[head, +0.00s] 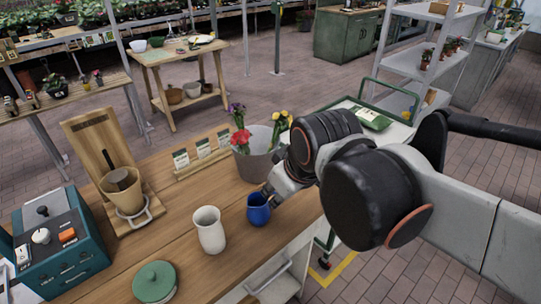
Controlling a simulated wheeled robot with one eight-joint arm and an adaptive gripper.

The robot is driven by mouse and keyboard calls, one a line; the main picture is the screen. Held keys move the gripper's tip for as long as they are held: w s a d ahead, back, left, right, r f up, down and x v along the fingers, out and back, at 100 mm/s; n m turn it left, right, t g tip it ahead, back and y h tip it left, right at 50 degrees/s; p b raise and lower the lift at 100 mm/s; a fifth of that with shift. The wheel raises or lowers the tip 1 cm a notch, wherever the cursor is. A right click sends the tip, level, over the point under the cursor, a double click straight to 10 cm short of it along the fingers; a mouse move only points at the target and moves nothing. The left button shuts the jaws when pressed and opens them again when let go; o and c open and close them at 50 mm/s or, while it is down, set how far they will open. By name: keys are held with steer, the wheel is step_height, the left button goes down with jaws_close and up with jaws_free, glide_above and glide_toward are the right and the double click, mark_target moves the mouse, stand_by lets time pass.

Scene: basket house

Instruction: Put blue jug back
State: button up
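The blue jug (257,211) stands upright on the wooden counter (182,262), near its front right edge. My gripper (268,190) comes down from the right, with its tip at the jug's upper right rim. The fingers are small and partly hidden by my wrist, so I cannot tell whether they touch or grip the jug.
A white vase (209,230) stands left of the jug. A grey bucket of flowers (253,154) stands behind it. A green lidded pot (154,282), a teal box (62,244) and a wooden stand with a pot (107,165) are further left. Bare counter lies between them.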

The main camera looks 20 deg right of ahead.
steer(key=s+m, duration=0.1)
steer(key=s+m+t, duration=0.1)
steer(key=m, duration=0.1)
steer(key=shift+s+a+f+m, duration=0.15)
steer(key=shift+s+a+m, duration=0.1)
steer(key=shift+a+m, duration=0.05)
